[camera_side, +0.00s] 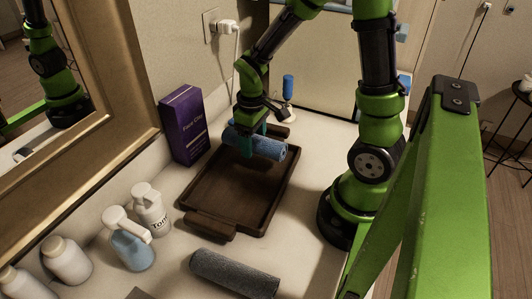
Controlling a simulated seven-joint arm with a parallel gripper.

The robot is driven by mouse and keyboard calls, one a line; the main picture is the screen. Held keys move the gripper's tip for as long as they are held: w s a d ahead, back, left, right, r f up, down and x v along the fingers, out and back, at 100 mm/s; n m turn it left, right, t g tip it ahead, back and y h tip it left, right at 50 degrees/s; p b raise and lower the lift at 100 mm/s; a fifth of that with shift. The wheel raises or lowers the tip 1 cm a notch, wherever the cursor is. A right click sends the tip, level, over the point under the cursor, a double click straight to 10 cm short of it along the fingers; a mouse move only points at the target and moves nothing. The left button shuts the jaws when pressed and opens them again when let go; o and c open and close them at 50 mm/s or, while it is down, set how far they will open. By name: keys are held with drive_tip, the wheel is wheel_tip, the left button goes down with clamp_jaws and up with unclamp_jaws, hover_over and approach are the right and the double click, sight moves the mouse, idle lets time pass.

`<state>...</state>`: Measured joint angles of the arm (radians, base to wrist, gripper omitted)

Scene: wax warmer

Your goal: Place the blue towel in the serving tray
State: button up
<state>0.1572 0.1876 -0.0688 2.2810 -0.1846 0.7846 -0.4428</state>
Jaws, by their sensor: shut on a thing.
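A rolled blue towel (268,148) is held by my gripper (245,145) over the far part of the serving tray. My gripper is shut around the roll, with one teal finger showing in front of it. The towel lies roughly level. Whether it touches the tray floor cannot be told from this view. The dark brown wooden serving tray (225,190) lies on the counter and has handles at its near and far ends. Its inside looks empty apart from the shadow below the towel.
A rolled grey towel (234,273) lies in front of the tray. A purple box (182,125) stands left of it. Pump bottles (130,245) and (151,210) and a white bottle (66,260) stand at the left. A blue-handled item (288,88) stands behind the tray.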

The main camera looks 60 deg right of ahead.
sight(254, 151)
drive_tip(key=shift+f, duration=1.9)
drive_tip(key=shift+f, duration=0.1)
drive_tip(key=o, duration=1.1)
wheel_tip(254, 151, up, 12)
drive_tip(key=s+a+r+m+t+y, duration=0.1)
drive_tip(key=s+a+r+m+t, duration=0.1)
drive_tip(key=a+r, duration=0.3)
drive_tip(key=s+a+r+m+t+y, duration=0.1)
drive_tip(key=s+a+r+m+t, duration=0.1)
drive_tip(key=a+r+t, duration=0.3)
drive_tip(key=shift+s+r, duration=0.25)
drive_tip(key=shift+s, duration=0.55)
